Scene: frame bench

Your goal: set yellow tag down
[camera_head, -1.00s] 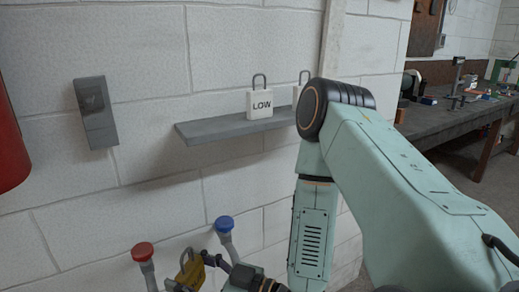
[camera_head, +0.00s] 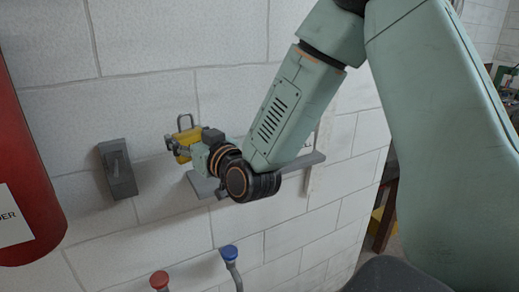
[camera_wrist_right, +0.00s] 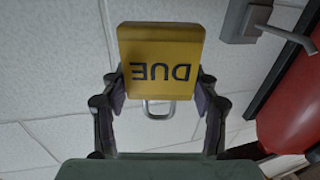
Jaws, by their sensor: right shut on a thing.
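The yellow tag (camera_head: 187,136) is padlock-shaped with a grey shackle, and it is held up in front of the wall by the left end of the grey shelf (camera_head: 202,188). In the right wrist view the yellow tag (camera_wrist_right: 160,45) shows "DUE" upside down, its shackle toward my palm. My right gripper (camera_head: 177,148) is shut on it, one finger on each side; the fingers also show in the wrist view (camera_wrist_right: 160,84). My arm hides much of the shelf, and the white tags are out of sight. My left gripper is not in view.
A grey wall box (camera_head: 117,169) is left of the shelf. A red cylinder (camera_head: 27,140) stands at the far left. Red (camera_head: 159,280) and blue (camera_head: 229,253) knobs on stalks rise below the shelf. Bare wall lies between.

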